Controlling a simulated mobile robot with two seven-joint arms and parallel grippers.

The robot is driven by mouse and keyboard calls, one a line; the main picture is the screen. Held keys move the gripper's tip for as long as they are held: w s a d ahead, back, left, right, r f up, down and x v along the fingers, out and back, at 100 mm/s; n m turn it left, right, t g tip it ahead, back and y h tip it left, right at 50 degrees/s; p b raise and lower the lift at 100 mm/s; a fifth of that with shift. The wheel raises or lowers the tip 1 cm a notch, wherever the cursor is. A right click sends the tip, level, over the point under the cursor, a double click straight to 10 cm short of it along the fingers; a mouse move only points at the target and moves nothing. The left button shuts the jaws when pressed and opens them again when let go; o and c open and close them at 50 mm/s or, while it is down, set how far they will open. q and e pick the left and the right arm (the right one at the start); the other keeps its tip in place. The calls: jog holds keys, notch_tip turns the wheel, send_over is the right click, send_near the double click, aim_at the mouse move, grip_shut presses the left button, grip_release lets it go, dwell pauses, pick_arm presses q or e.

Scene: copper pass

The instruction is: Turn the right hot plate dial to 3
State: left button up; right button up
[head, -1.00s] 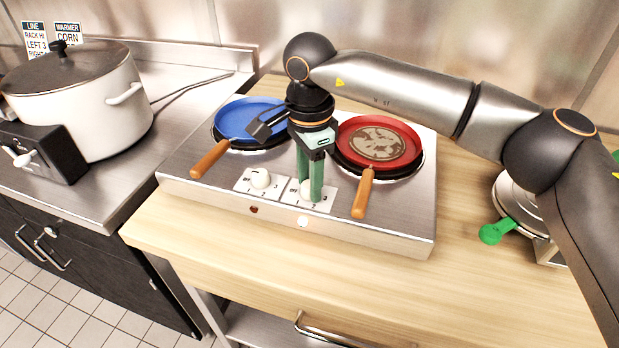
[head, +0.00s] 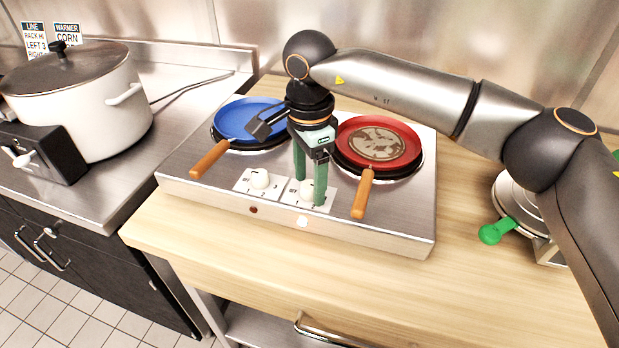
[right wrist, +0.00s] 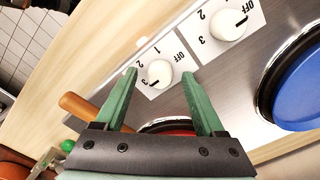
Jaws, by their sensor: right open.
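The right hot plate dial (head: 306,190) is a round white knob on a white plate marked OFF, 1, 2 and 3, on the hot plate's (head: 200,175) front. My right gripper (head: 310,191) points down over it, with its green fingers open on either side. In the right wrist view the dial (right wrist: 159,73) sits between the fingertips, apparently untouched. My left gripper is out of view.
The left dial (head: 261,179) is close beside my gripper. A blue pan (head: 245,119) and a red pan (head: 378,143) sit on the burners, their wooden handles pointing forward. A large pot (head: 85,105) stands on the left. Bare wooden counter lies in front.

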aim_at(309, 185)
notch_tip(309, 185, up, 12)
jog(key=shift+r, duration=0.15)
dwell(0.5)
